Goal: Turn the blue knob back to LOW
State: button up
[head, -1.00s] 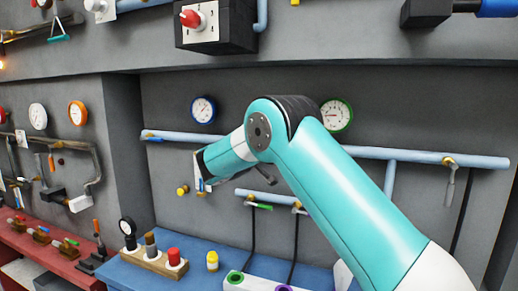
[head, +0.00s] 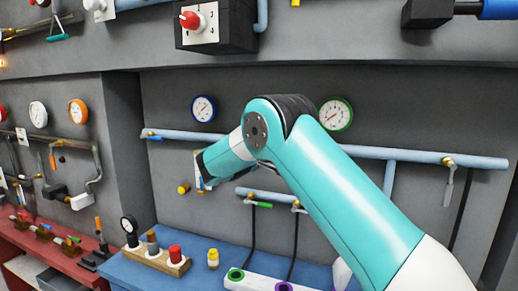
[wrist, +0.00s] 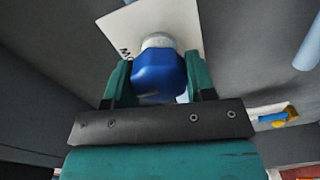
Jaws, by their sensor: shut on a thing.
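The blue knob (wrist: 158,72) is in the wrist view, on a silver collar in front of a white label plate (wrist: 182,25). My gripper (wrist: 158,82) has one teal finger on each side of the knob and is shut on it. Only a fragment of dark lettering shows on the plate; the LOW mark and the pointer cannot be made out. In the head view my arm covers most of the knob, and only an edge of the plate (head: 200,183) shows beside my wrist.
A blue-rimmed gauge (head: 203,109) and a green-rimmed gauge (head: 336,115) hang above the light-blue pipe (head: 420,156).

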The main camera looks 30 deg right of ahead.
jog(key=o, duration=0.9)
jog(key=shift+a, duration=0.1)
jog(key=shift+o, duration=0.2)
jog(key=shift+a, duration=0.1)
jog(key=b+v, duration=0.7)
jog(key=v, duration=1)
jog(key=shift+b, duration=0.35)
jog(key=shift+s+a, duration=0.1)
jog(key=shift+s, duration=0.05)
jog(key=shift+f, duration=0.1)
